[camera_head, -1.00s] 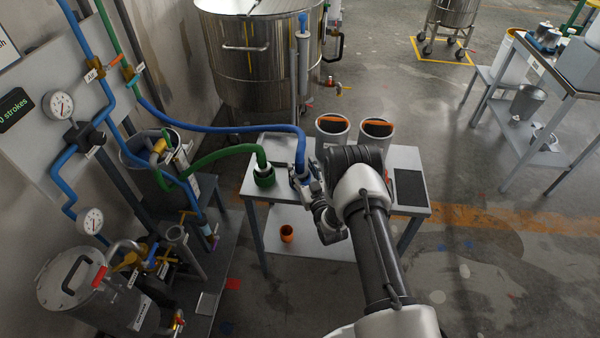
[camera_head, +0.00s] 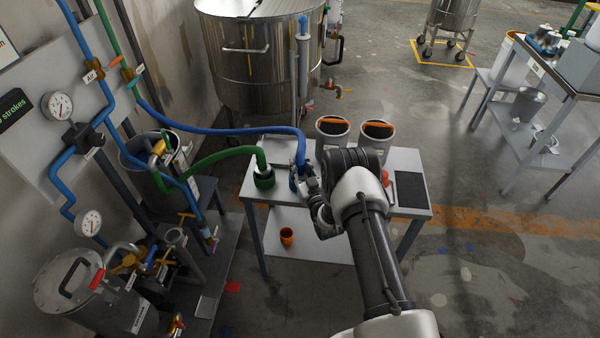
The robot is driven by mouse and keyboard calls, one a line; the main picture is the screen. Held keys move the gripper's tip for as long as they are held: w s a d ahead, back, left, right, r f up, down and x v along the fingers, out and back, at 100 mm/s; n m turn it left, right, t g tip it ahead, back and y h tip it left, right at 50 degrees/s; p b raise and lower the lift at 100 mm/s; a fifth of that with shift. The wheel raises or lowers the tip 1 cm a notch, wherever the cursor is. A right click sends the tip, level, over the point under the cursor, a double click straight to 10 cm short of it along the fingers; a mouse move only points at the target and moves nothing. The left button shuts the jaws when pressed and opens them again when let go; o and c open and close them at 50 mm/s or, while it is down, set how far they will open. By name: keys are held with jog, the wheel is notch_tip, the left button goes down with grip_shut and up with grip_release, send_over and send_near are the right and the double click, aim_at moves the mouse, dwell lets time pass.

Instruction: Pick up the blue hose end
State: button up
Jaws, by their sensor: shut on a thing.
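The blue hose (camera_head: 230,131) runs from the pipework on the left wall panel across to the small grey table. Its end (camera_head: 301,152) bends down over the table's back left part. My gripper (camera_head: 300,182) is at the hose end and shut on it; the fingers are small in the picture and partly hidden by my wrist. I cannot tell whether the hose end touches the table.
A green hose end (camera_head: 264,177) stands on the table just left of my gripper. Two grey containers with orange bands (camera_head: 332,132) stand behind my arm. An orange cup (camera_head: 287,236) sits on the lower shelf. A large steel vessel (camera_head: 262,70) is behind.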

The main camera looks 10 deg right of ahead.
grip_shut()
jog(key=shift+r, duration=0.1)
notch_tip(320, 180, up, 27)
jog(key=p, duration=0.7)
jog(key=shift+f+p, duration=0.2)
jog(key=shift+p, duration=0.1)
dwell(0.5)
